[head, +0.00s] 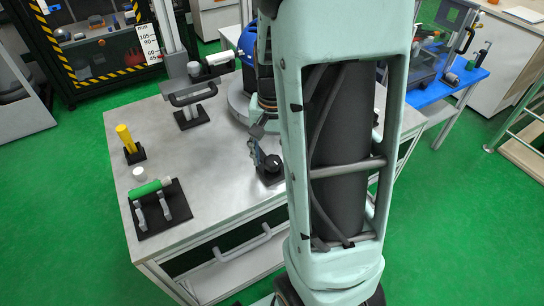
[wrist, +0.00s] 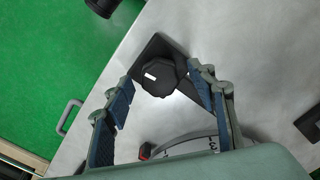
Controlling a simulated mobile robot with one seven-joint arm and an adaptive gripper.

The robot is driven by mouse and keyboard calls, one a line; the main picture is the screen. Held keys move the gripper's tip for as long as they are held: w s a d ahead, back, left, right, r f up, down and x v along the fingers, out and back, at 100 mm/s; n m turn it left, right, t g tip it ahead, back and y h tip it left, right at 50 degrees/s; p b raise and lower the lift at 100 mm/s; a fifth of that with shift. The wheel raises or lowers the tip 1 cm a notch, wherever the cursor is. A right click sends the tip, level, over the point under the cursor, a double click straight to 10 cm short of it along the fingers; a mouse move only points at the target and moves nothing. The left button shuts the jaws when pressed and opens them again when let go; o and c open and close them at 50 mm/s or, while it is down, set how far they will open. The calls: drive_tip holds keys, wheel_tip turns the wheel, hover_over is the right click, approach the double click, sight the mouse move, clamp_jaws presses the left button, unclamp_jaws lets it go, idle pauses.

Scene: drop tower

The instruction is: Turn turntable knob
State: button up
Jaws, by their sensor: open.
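The turntable knob (wrist: 160,76) is black and faceted with a white mark on its top. It sits on a black square plate (wrist: 152,46) on the table. In the head view the knob (head: 271,164) shows just beside my arm. My gripper (wrist: 161,82) is open, with one blue-padded finger on each side of the knob in the wrist picture; I cannot tell whether they touch it. In the head view my gripper (head: 255,148) is partly hidden by my arm. The grey turntable (head: 238,106) is partly covered by my arm; its marked edge (wrist: 190,148) shows in the wrist view.
A blue rounded object (head: 247,42) is at the turntable. The table front has a handle (head: 243,247).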

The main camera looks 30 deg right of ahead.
sight(273, 160)
drive_tip(key=shift+c, duration=0.6)
drive_tip(key=c, duration=1.1)
drive_tip(key=shift+n, duration=0.8)
drive_tip(key=o, duration=1.2)
drive_tip(key=shift+r, duration=6)
